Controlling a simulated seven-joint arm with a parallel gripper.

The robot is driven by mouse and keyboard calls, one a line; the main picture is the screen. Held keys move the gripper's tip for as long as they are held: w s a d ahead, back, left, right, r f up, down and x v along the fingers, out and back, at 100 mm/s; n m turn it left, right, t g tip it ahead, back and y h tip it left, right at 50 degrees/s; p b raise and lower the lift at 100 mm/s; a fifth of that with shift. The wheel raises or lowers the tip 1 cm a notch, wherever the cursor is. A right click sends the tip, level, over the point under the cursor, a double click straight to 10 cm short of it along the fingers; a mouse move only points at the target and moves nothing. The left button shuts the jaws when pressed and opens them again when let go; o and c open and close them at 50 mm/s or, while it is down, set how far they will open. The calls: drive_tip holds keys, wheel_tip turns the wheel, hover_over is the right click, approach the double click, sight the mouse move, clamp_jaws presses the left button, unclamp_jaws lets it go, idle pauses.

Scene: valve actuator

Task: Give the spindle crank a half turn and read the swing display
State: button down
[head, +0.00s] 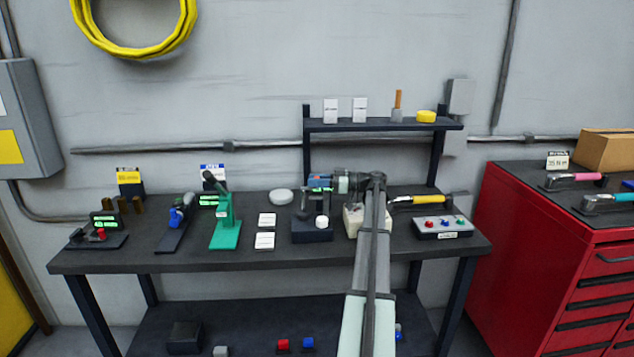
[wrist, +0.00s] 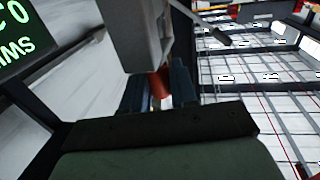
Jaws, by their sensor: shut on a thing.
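In the wrist view, the swing display (wrist: 18,38) is at the upper left, cut by the frame edge. My gripper (wrist: 158,92) is shut on an orange-red grip, which I take as the crank handle (wrist: 158,80), between dark blue fingers. A pale grey part (wrist: 146,35) stands just beyond it. In the head view, my gripper (head: 318,183) points left above a dark block device (head: 312,232) with a white round knob. The crank is too small to make out there.
Several devices stand on the dark bench (head: 150,258), including a green press (head: 225,233) at left and a button box (head: 442,227) at right. A shelf (head: 385,126) rises behind my gripper. A red cabinet (head: 560,260) stands at right. White cards (head: 265,240) lie left of the block device.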

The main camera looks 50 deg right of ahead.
drive_tip(key=shift+s+a+h, duration=0.1)
drive_tip(key=shift+h, duration=0.2)
drive_tip(key=shift+s+a+m+h, duration=0.2)
drive_tip(key=shift+a+m+h, duration=0.65)
drive_tip(key=shift+m+h, duration=1.95)
drive_tip(key=shift+s+a+m+h, duration=0.25)
drive_tip(key=shift+a+m+h, duration=1.05)
drive_tip(key=shift+h, duration=2.5)
drive_tip(key=shift+s+a+m+h, duration=0.2)
drive_tip(key=shift+a+m+h, duration=0.2)
drive_tip(key=shift+m+h, duration=2.6)
drive_tip(key=shift+h, duration=0.7)
drive_tip(key=c, duration=1)
unclamp_jaws()
drive_tip(key=shift+c, duration=0.2)
